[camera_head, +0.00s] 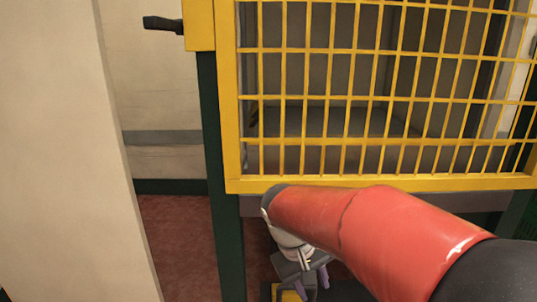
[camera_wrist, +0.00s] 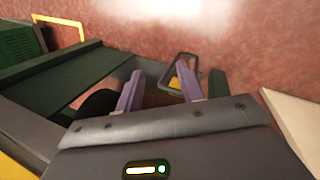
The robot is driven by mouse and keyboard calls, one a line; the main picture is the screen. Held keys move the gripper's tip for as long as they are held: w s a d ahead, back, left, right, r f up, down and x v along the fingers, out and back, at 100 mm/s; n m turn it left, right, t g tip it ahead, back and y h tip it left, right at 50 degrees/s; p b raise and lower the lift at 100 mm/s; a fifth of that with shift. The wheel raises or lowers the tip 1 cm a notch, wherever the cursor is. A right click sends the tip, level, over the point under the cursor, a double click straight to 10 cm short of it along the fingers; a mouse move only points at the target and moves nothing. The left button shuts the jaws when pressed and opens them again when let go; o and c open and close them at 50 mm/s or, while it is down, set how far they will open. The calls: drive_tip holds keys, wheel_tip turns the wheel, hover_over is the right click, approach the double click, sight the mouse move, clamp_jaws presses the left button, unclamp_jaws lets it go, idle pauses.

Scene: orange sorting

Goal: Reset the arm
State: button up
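My gripper (camera_head: 317,281) hangs low in the head view, below my red arm link and in front of the yellow mesh panel. Its two purple fingers also show in the wrist view (camera_wrist: 160,82). They stand well apart, with nothing between them. The gripper is open and empty. It points down over the reddish floor (camera_wrist: 240,50). My arm link hides part of the area behind it in the head view. No orange is in view.
A yellow mesh panel (camera_head: 340,98) on a dark green post (camera_head: 222,190) stands close in front. A pale wall (camera_head: 60,150) is at the left. In the wrist view, a dark green frame (camera_wrist: 75,80) lies left of the fingers. Bare floor shows beyond.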

drive_tip(key=s+d+r+m+t+y, duration=0.1)
drive_tip(key=s+d+r+m+t, duration=0.1)
drive_tip(key=s, duration=0.4)
drive_tip(key=s+d+r+m+t+y, duration=0.2)
drive_tip(key=s+d+t, duration=0.1)
drive_tip(key=s, duration=0.4)
drive_tip(key=shift+s+d+t+y, duration=0.3)
drive_tip(key=shift+d, duration=0.4)
drive_tip(key=shift+a+r, duration=0.1)
drive_tip(key=shift+r, duration=0.1)
